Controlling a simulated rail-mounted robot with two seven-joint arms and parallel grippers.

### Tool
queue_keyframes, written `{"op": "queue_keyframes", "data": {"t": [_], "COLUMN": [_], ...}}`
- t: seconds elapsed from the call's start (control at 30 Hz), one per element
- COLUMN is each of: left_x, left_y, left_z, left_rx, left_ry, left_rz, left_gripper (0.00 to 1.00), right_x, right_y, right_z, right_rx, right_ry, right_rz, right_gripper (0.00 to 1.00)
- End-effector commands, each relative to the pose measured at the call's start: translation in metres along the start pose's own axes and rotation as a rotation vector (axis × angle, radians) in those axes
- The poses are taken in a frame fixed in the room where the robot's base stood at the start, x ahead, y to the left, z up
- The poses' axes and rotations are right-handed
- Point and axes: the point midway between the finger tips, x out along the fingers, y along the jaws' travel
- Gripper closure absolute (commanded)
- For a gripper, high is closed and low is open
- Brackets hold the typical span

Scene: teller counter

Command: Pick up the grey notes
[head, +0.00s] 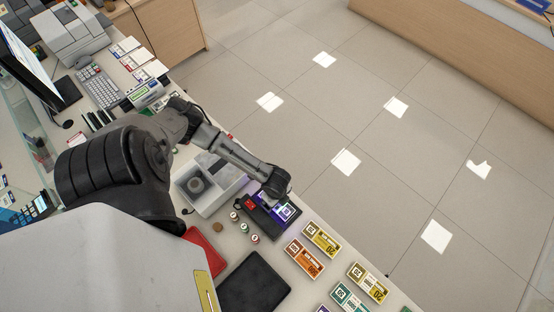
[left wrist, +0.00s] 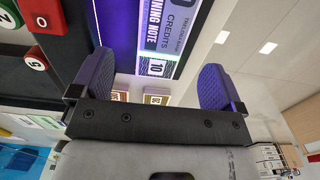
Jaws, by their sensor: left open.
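A bundle of notes marked 10 lies on a black device (head: 257,220) with a violet light. In the head view the bundle (head: 287,212) looks purple under that light. In the left wrist view the bundle (left wrist: 158,48) looks grey and white with a violet tint, and reads "training note" and "credits". My left gripper (left wrist: 153,82) is open, its two fingers apart with the bundle showing beyond and between them. In the head view the left gripper (head: 278,190) is over the device's far end and partly hides it. I cannot tell whether the fingers touch the bundle. My right gripper is not in view.
Orange notes (head: 304,258), yellow notes (head: 320,239), olive-yellow notes (head: 367,282) and green notes (head: 349,297) lie nearer on the counter. A grey machine (head: 207,184) stands left of the device, with small round rolls (head: 244,227) beside it. A black pad (head: 254,284) lies in front.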

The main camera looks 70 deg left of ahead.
Motion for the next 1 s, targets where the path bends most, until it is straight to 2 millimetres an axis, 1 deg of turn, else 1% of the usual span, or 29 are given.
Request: {"op": "queue_keyframes", "data": {"t": [0.03,0.27,0.5,0.6,0.73,0.97,1.0], "left_x": [0.004,0.014,0.045,0.054,0.059,0.06,0.06], "left_y": [0.0,0.0,-0.002,-0.003,-0.003,-0.003,-0.003], "left_z": [0.0,0.0,0.001,0.002,0.002,0.002,0.002], "left_rx": [0.0,0.0,-0.001,0.0,0.001,0.001,0.001], "left_ry": [0.0,0.0,0.0,0.0,0.0,0.0,0.0], "left_rz": [0.001,0.0,0.001,0.0,-0.001,-0.001,-0.001], "left_gripper": [0.06,0.06,0.06,0.06,0.06,0.06,0.1], "right_x": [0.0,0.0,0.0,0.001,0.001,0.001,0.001], "right_y": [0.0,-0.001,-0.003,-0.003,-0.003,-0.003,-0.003], "right_z": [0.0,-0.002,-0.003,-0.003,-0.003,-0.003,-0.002], "right_rx": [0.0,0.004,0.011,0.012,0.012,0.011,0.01], "right_ry": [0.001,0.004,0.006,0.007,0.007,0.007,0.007], "right_rz": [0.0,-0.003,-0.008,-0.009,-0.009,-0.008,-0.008], "right_gripper": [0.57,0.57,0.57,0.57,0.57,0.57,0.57]}}
